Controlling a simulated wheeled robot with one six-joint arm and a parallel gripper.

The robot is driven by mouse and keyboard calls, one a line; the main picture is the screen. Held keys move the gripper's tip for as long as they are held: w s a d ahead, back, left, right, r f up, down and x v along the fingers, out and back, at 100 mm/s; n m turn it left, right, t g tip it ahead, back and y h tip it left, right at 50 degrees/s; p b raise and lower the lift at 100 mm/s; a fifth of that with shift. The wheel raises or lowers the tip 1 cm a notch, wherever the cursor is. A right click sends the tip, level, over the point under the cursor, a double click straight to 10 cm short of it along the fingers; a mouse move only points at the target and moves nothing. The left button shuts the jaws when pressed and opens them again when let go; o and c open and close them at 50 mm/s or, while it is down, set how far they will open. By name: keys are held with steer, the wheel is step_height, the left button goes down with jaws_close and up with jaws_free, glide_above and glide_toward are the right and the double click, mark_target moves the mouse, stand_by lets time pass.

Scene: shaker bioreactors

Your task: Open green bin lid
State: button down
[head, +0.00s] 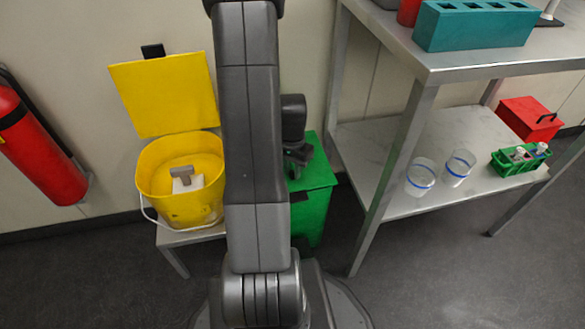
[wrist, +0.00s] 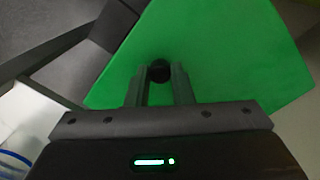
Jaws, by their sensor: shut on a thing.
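The green bin (head: 310,215) stands on the floor behind my arm, between the yellow bucket and the metal table. Its lid (head: 318,172) appears closed in the head view, and my arm hides its left part. In the wrist view the green lid (wrist: 220,50) fills the upper middle. My gripper (wrist: 160,75) is over the lid with its fingers shut on a small dark round knob (wrist: 159,69). In the head view my gripper (head: 297,168) is partly hidden by my arm, at the lid's far left part.
A yellow bucket (head: 153,190) with its lid raised stands on a small stand to the left. A metal table (head: 385,165) with a lower shelf is close on the right, holding beakers (head: 421,176) and a green rack (head: 520,170). A fire extinguisher (head: 40,150) hangs far left.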

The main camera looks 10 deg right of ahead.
steer(key=shift+w+r+p, duration=0.15)
steer(key=shift+r+p, duration=0.35)
steer(key=shift+r, duration=0.1)
steer(key=w+r+g+p, duration=0.6)
steer(key=r+p, duration=0.3)
steer(key=p, duration=0.4)
steer(key=shift+w+r+g+p, duration=0.2)
steer(key=shift+w+g+p, duration=0.2)
steer(key=shift+g, duration=0.2)
steer(key=shift+a, duration=0.1)
